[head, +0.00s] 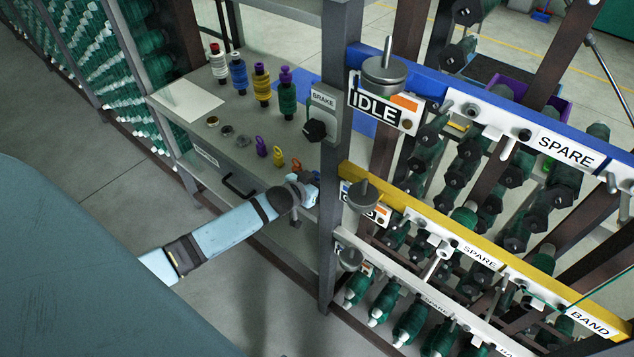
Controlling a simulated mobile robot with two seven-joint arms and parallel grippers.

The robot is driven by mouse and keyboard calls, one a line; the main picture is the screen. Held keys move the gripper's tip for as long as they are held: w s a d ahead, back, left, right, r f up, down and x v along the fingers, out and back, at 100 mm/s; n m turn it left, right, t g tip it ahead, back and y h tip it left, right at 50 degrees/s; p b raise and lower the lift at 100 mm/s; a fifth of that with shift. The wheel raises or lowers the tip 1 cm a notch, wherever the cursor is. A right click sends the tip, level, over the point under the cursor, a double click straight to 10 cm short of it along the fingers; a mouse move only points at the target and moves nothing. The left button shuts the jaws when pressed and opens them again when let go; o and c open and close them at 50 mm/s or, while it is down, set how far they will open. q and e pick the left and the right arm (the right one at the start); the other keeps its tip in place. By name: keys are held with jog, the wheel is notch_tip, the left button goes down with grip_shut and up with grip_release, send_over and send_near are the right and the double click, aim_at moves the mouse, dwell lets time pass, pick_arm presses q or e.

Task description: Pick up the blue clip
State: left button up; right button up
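My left arm reaches in from the lower left, and its gripper (305,189) is at the right front corner of the grey bench top, beside the upright post. The gripper is seen from behind, so its fingers and any hold are unclear. A row of small clips runs along the bench: purple (261,147), yellow (278,157) and orange (297,164). The gripper is at the near end of this row, just past the orange clip. A small bluish patch shows at the gripper's tip, but I cannot tell whether it is the blue clip. My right gripper is not in view.
Several thread spools (238,73) stand at the back of the bench (240,160). A brake box with a black knob (315,130) is on the right, against the post (332,230). A white sheet (188,100) lies at left. Racks of green bobbins fill the right.

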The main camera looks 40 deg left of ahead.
pick_arm(q)
jog(key=shift+r, duration=0.45)
jog(key=shift+s+r, duration=0.25)
jog(key=shift+r, duration=0.35)
jog(key=shift+s+r, duration=0.25)
jog(key=shift+r, duration=0.35)
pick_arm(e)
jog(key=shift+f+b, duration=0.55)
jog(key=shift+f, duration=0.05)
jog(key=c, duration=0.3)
pick_arm(q)
jog(key=s+a, duration=0.1)
jog(key=s, duration=1.6)
jog(key=shift+a, duration=0.2)
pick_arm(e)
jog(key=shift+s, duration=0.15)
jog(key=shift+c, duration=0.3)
